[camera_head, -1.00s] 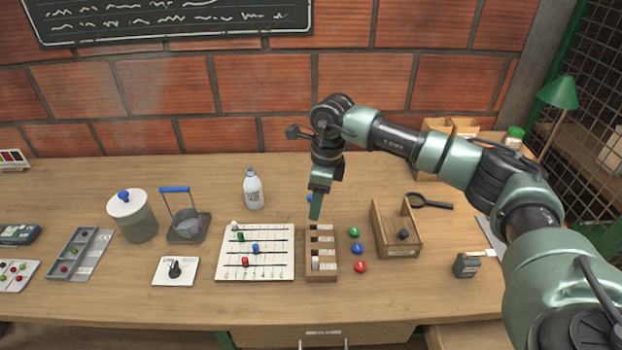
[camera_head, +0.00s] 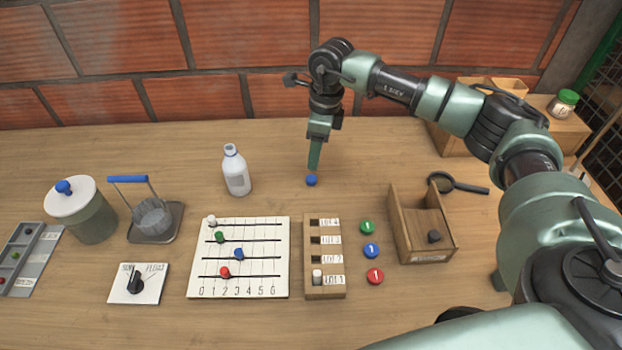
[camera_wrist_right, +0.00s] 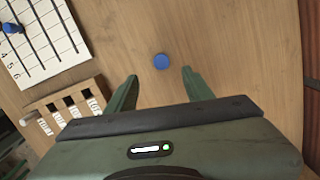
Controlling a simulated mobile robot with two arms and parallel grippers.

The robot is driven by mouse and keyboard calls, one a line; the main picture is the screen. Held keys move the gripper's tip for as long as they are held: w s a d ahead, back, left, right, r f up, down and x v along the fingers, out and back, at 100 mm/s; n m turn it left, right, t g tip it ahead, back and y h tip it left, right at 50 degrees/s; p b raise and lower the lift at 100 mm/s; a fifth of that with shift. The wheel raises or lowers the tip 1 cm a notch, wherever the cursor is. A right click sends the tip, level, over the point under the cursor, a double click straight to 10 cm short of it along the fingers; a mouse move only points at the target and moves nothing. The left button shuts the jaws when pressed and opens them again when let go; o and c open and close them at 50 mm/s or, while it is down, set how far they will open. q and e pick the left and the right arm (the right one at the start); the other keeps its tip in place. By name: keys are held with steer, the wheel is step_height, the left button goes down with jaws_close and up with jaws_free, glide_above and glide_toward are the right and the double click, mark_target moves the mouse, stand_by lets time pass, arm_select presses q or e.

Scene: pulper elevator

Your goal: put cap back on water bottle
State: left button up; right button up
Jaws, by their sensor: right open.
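A white water bottle (camera_head: 236,171) stands upright on the table, left of my right gripper. Its neck looks white at the top; I cannot make out details of the opening. A small blue cap (camera_head: 311,180) lies on the table just below the right fingertips. My right gripper (camera_head: 314,158) points down above the cap. In the right wrist view the blue cap (camera_wrist_right: 161,61) lies ahead of and between the two open fingers (camera_wrist_right: 160,85), apart from both. The right gripper is open and empty. My left gripper is not in view.
A slider board (camera_head: 240,290) and a wooden slot block (camera_head: 325,293) lie in front. Green, blue and red discs (camera_head: 371,250) lie beside the block. A wooden box (camera_head: 403,237) and magnifier (camera_head: 468,187) are at right. The table between bottle and cap is clear.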

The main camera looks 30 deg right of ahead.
mark_target(314, 177)
steer(key=shift+w+f, duration=0.25)
steer(key=shift+f, duration=0.25)
steer(key=shift+w+d+f, duration=0.1)
steer(key=shift+w+d, duration=0.1)
steer(key=shift+w, duration=0.05)
steer(key=shift+s, duration=0.15)
steer(key=shift+a, duration=0.1)
steer(key=shift+a+f, duration=0.1)
steer(key=shift+f, duration=1.15)
